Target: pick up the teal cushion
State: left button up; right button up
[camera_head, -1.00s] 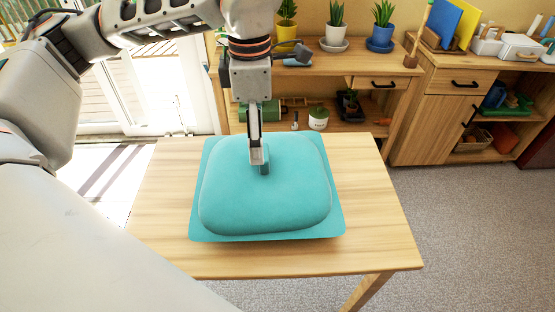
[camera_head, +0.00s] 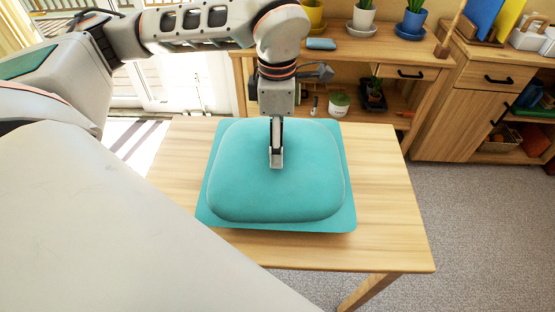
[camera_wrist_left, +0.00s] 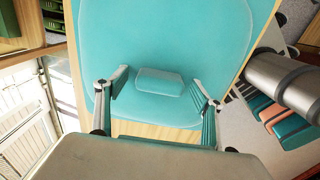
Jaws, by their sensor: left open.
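The teal cushion (camera_head: 240,192) is puffy with rounded corners and lies on a flat teal mat (camera_head: 346,222) on the wooden table. A small raised teal block (camera_wrist_left: 160,82) stands up from the cushion's face in the left wrist view. My left gripper (camera_head: 276,163) points down over the middle of the cushion. Its two fingers are open in the left wrist view (camera_wrist_left: 158,80), one on each side of the block, with gaps between. In the head view the fingers hide the block. I cannot tell whether the fingertips touch the cushion. My right gripper is out of view.
The wooden table (camera_head: 390,225) has bare room around the mat. A wooden shelf (camera_head: 345,60) with potted plants stands behind it, and a cabinet (camera_head: 455,110) stands at the back right. Grey carpet (camera_head: 475,230) is clear on the right.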

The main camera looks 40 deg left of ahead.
pick_arm(q)
grip_shut()
jog(key=shift+r, duration=0.1)
